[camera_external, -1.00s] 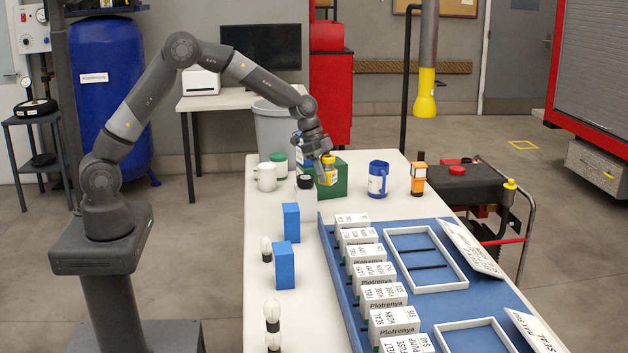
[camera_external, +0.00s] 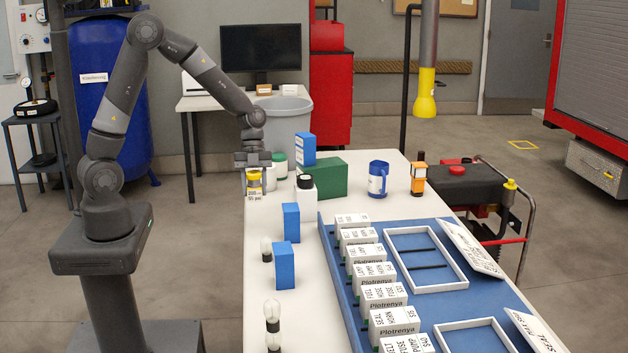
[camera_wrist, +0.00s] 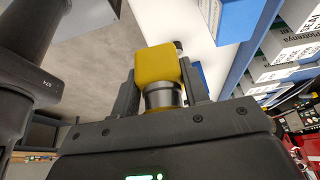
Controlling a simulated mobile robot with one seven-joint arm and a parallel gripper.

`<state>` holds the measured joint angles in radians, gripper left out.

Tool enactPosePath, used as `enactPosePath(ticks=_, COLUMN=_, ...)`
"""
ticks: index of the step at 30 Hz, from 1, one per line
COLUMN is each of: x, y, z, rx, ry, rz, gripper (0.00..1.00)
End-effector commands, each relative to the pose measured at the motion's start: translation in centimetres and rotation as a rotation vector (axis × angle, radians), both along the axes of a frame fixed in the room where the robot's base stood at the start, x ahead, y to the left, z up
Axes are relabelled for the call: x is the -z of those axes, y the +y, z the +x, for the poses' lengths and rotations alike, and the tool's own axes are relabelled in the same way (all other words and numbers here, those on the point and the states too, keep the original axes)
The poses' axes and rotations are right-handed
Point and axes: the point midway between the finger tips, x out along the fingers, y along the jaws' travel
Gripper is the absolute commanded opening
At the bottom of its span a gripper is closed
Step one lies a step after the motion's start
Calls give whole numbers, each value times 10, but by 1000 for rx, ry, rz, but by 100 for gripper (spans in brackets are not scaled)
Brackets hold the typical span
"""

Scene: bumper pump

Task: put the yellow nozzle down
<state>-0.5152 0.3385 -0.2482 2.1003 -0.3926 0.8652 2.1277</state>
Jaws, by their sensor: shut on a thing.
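In the wrist view the yellow nozzle (camera_wrist: 160,68) sits between the two dark fingers of my gripper (camera_wrist: 160,90), with a grey collar showing. I cannot tell whether the nozzle's lower end touches the table.
A white mug (camera_external: 269,180), mostly hidden, and a green-lidded jar (camera_external: 280,165) are close by the nozzle. A black-capped white bottle (camera_external: 305,190), green box (camera_external: 325,178) and blue block (camera_external: 291,222) stand to the right. Bare tabletop shows in front.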

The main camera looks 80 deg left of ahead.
Motion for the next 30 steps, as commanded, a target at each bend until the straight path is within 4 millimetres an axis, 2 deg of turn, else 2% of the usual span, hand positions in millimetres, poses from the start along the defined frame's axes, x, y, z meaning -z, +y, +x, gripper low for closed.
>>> enactPosePath(ticks=3, x=16, y=0, z=0, rx=0, ry=0, rz=-1, gripper=12)
enactPosePath(ticks=8, x=28, y=6, z=2, rx=-4, ry=-1, rz=0, gripper=12)
enactPosePath(ticks=11, x=39, y=22, z=6, rx=-6, ry=1, rz=0, gripper=12)
enactPosePath(ticks=21, x=84, y=95, z=22, rx=-5, ry=1, rz=0, gripper=12)
enactPosePath(ticks=25, x=92, y=109, z=25, rx=-4, ry=-1, rz=0, gripper=12)
enactPosePath(ticks=30, x=100, y=114, z=26, rx=-1, ry=-1, rz=0, gripper=12)
